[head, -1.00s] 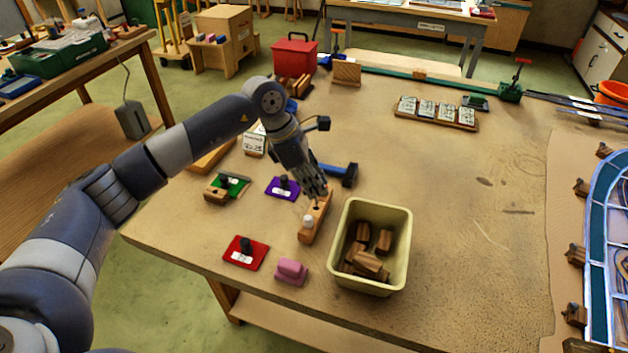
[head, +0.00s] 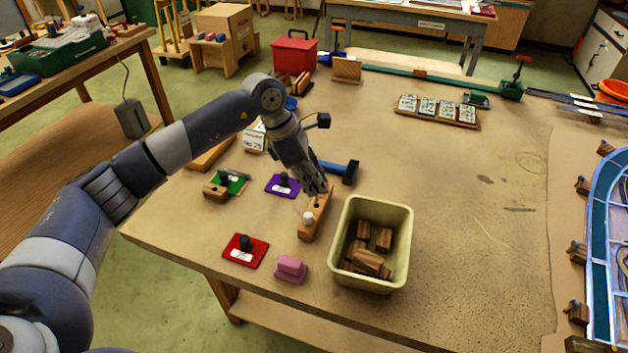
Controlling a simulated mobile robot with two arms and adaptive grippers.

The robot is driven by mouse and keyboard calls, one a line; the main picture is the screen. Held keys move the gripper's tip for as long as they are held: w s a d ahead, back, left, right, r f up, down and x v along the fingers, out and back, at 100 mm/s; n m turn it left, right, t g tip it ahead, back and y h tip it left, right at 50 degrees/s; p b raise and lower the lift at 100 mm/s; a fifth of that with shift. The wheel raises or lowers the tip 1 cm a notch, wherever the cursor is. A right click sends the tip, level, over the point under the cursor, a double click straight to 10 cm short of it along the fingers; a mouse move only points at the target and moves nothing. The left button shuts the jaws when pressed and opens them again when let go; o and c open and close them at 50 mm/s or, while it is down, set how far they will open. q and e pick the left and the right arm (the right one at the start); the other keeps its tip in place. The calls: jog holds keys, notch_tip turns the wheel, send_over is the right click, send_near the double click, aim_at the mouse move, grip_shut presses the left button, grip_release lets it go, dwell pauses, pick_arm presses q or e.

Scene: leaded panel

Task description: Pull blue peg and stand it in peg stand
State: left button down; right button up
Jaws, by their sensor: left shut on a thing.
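The peg stand (head: 311,228) is a narrow wooden block near the front of the table, left of the cream bin. A white peg (head: 308,217) stands in its nearer part. My left gripper (head: 317,190) points down at the far end of the stand, just behind the white peg. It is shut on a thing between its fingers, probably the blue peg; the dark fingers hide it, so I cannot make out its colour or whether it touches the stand. My right gripper is not in view.
A cream bin (head: 404,237) with wooden blocks stands close right of the stand. A blue-handled hammer (head: 342,169) lies behind. Purple (head: 283,190), red (head: 236,257) and green (head: 233,181) plates and a pink block (head: 291,269) lie left and in front. The table's middle right is clear.

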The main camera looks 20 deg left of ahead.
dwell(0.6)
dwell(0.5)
pick_arm(q)
jog(key=shift+b, duration=0.45)
jog(key=shift+f+b, duration=0.7)
jog(key=shift+f, duration=0.1)
jog(key=shift+f+b, duration=1.35)
jog(key=shift+f, duration=0.3)
jog(key=c, duration=1.4)
grip_release()
jog(key=shift+r, duration=0.1)
